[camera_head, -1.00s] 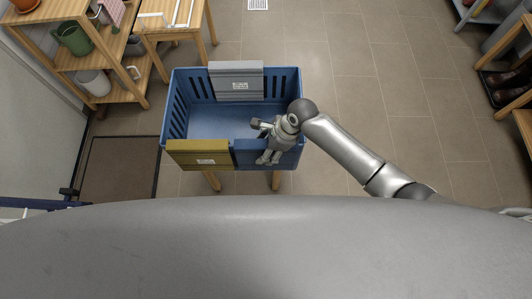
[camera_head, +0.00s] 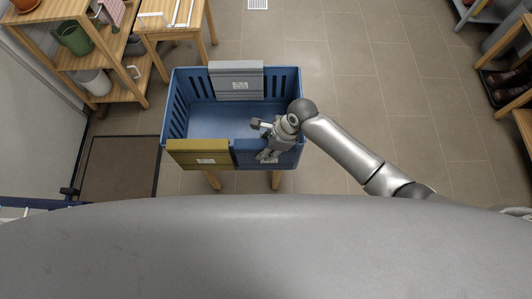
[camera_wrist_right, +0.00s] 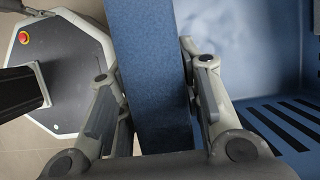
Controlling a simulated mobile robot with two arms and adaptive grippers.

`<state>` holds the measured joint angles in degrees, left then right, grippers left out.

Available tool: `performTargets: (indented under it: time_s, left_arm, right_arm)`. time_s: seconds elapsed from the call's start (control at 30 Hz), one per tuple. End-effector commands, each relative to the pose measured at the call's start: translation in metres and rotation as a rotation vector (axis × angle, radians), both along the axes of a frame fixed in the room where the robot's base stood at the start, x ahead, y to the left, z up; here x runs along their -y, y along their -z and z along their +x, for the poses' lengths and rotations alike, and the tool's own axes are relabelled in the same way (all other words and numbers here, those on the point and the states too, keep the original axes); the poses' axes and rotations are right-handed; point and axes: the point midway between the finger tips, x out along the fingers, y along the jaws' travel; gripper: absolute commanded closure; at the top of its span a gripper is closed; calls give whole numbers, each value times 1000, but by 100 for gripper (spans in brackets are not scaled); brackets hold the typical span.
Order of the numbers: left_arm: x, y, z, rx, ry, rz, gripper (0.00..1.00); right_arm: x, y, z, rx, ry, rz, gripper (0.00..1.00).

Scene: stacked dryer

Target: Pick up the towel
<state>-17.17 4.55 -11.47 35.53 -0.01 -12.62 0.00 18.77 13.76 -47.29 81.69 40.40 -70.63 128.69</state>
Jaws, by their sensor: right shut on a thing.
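No clearly separate towel shows. A blue, cloth-like speckled piece (camera_head: 290,158) with a pale label lies over the right part of the crate's front rim. It could be the towel or a cover on the rim; I cannot tell. My right gripper (camera_head: 262,140) is at that rim. In the right wrist view the right gripper (camera_wrist_right: 152,85) has one finger outside and one inside the crate, shut on the blue piece (camera_wrist_right: 150,60). A yellow piece (camera_head: 185,152) hangs left of it on the front rim, a grey one (camera_head: 236,80) on the back rim. My left gripper is out of view.
The blue slotted crate (camera_head: 178,100) stands on wooden legs, its floor bare where visible. A wooden shelf (camera_head: 75,65) with pots stands at left, and a small wooden table (camera_head: 205,15) behind the crate. A dark mat (camera_head: 115,168) lies left.

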Motion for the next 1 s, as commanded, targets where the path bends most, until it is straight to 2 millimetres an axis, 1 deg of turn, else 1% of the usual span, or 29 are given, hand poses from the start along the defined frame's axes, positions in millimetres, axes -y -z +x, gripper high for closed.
performTargets:
  time_s: [0.27, 0.5, 0.53, 0.6, 0.77, 1.0]
  left_arm:
    - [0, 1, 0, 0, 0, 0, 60]
    - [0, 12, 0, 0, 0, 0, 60]
    - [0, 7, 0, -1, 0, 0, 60]
    - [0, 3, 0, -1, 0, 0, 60]
    - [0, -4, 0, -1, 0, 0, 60]
    - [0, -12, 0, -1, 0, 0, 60]
  right_arm:
    - [0, -1, 1, 2, 0, 1, 100]
    - [0, -4, 2, 5, -2, 1, 100]
    - [-1, -14, 1, 5, -1, 3, 100]
    - [-1, -26, 1, 4, -1, 4, 100]
    - [-1, -57, 1, 4, -2, 5, 100]
    - [-1, -106, 1, 5, -1, 4, 100]
